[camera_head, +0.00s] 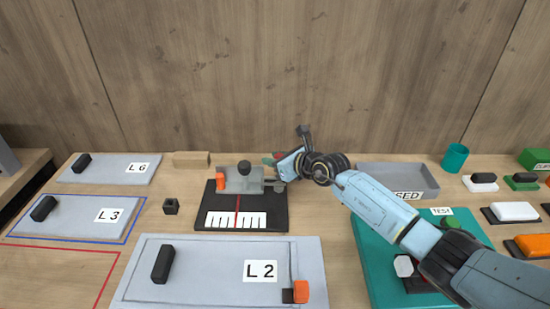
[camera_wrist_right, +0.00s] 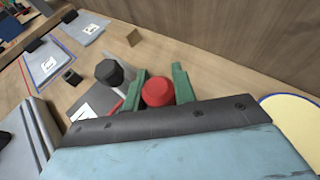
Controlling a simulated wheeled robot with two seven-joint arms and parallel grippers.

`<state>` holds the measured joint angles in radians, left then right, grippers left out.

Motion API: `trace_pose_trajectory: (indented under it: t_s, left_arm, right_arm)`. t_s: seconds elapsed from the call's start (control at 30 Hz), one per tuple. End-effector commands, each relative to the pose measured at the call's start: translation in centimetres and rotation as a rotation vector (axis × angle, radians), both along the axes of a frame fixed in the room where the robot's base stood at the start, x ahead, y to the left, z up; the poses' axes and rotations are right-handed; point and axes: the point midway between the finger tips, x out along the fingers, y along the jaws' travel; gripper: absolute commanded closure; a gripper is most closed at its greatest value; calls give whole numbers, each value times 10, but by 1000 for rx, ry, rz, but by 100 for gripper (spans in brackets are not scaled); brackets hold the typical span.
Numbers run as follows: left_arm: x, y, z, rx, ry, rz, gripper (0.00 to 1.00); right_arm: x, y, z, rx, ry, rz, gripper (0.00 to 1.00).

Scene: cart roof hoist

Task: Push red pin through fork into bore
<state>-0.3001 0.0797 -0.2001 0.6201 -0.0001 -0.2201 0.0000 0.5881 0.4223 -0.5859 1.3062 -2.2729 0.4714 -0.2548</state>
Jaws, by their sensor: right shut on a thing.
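The red pin (camera_wrist_right: 158,92) shows its round head between the green fingers of my right gripper (camera_wrist_right: 160,88) in the wrist view. In the head view the right gripper (camera_head: 274,161) is at the right end of the grey fixture block (camera_head: 236,182), shut on the pin. The block carries a black knob (camera_head: 244,167) and an orange part at its left end. A small grey fork-like piece (camera_head: 276,185) juts out on its right, close below the fingers. The bore is hidden, and I cannot tell how deep the pin sits. My left gripper is not in view.
The fixture stands on a black base (camera_head: 270,222) with a white scale and a red line. Grey panels L2 (camera_head: 215,258), L3 (camera_head: 80,209) and L6 (camera_head: 115,167) lie around it. A grey tray (camera_head: 425,175) and a teal test board (camera_head: 365,237) are at right.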

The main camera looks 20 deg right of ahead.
Motion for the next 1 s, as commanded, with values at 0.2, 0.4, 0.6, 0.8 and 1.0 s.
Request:
trace_pose_trajectory:
  t_s: [0.2, 0.4, 0.6, 0.8, 1.0]
  left_arm:
    - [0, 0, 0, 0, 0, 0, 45]
    - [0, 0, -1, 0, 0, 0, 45]
    - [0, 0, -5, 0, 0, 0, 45]
    - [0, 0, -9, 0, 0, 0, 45]
    - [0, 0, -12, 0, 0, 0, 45]
  right_arm:
    - [0, 0, 0, 0, 0, 0, 96]
    - [0, 0, -2, 0, 0, 0, 96]
    - [0, 0, -7, 0, 0, 0, 96]
    - [0, 0, -12, 1, 0, 0, 96]
    - [0, 0, -17, 1, 0, 0, 96]
